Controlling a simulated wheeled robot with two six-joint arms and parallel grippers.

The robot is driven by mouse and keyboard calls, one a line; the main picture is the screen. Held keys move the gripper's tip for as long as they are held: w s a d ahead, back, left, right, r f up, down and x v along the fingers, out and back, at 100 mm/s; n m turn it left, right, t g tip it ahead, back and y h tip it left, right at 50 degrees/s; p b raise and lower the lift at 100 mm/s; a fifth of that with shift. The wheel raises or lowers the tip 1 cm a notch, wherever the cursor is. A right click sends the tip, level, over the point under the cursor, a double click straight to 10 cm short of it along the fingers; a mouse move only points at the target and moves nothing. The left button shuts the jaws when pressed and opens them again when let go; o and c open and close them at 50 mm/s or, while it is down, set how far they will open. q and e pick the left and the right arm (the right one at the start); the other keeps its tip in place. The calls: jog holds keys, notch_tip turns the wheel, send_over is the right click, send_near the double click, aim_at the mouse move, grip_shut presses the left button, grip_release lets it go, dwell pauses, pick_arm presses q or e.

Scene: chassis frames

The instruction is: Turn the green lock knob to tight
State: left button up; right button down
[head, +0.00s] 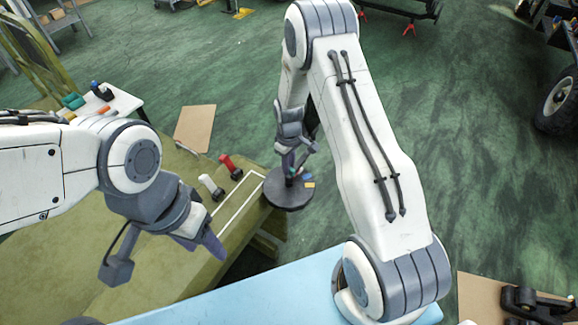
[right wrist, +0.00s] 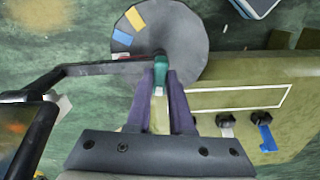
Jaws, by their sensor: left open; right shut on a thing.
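The green lock knob (right wrist: 160,70) stands over a dark round disc (right wrist: 190,30) in the right wrist view. The disc also shows in the head view (head: 285,200). It has a yellow patch (right wrist: 135,18) and a blue patch (right wrist: 122,38), and a thin red line lies left of the knob. My right gripper (right wrist: 161,78) has its purple fingers on both sides of the knob, shut on it. In the head view my right gripper (head: 289,160) is above the disc and partly hides the knob. My left gripper (head: 208,246) is open and empty over the olive-green surface, away from the disc.
A small white table (head: 125,103) with coloured items stands at back left. A light-blue surface (head: 240,300) lies in front. Open floor lies behind.

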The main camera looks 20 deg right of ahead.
jog(key=m+b, duration=0.1)
jog(key=m, duration=0.2)
jog(key=m+b, duration=0.1)
jog(key=m, duration=0.4)
jog(key=shift+b, duration=0.3)
jog(key=m+b, duration=0.1)
jog(key=m, duration=0.3)
jog(key=shift+m, duration=2.1)
jog(key=c, duration=0.8)
grip_release()
jog(key=shift+r+b, duration=0.15)
jog(key=shift+b, duration=0.15)
